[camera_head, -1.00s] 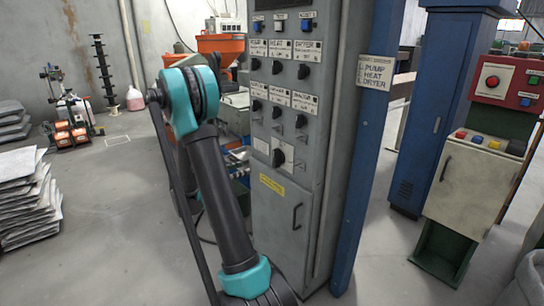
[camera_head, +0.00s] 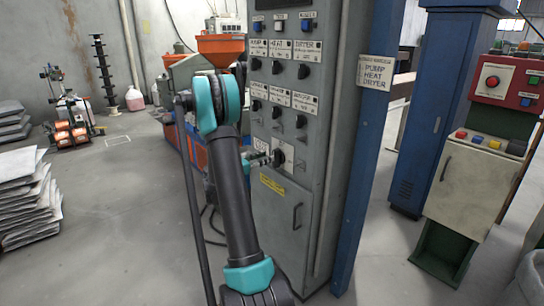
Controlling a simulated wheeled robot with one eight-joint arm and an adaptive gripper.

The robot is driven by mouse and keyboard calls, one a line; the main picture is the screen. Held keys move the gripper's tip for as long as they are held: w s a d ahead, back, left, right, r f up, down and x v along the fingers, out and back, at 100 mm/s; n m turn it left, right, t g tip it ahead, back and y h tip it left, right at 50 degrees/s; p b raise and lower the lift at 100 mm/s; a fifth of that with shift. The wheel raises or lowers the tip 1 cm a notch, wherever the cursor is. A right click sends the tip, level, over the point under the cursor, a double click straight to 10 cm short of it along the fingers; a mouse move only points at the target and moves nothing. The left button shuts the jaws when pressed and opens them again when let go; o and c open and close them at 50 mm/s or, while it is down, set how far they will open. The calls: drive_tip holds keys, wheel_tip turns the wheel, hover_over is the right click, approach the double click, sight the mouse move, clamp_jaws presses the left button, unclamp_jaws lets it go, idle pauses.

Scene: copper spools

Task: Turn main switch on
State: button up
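The grey control cabinet (camera_head: 285,215) stands at the centre with rows of black knobs and label plates. The large rotary switch (camera_head: 279,158), apparently the main switch, sits low on its panel on a pale plate. My gripper (camera_head: 266,159) shows only in part, small and pointing right, at the left side of this switch. Its tips are at or very close to the knob; I cannot tell whether they touch. My arm hides the rest of the gripper and the panel's left edge, so its opening is unclear.
A blue post (camera_head: 366,150) with a sign reading pump, heat, dryer (camera_head: 377,72) stands right of the cabinet. A red-topped button console (camera_head: 475,165) is further right. Stacked sheets (camera_head: 28,205) lie at left. The floor between is clear.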

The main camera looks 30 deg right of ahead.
sight(274, 154)
drive_tip(key=shift+w+d, duration=0.15)
drive_tip(key=shift+d, duration=2)
clamp_jaws()
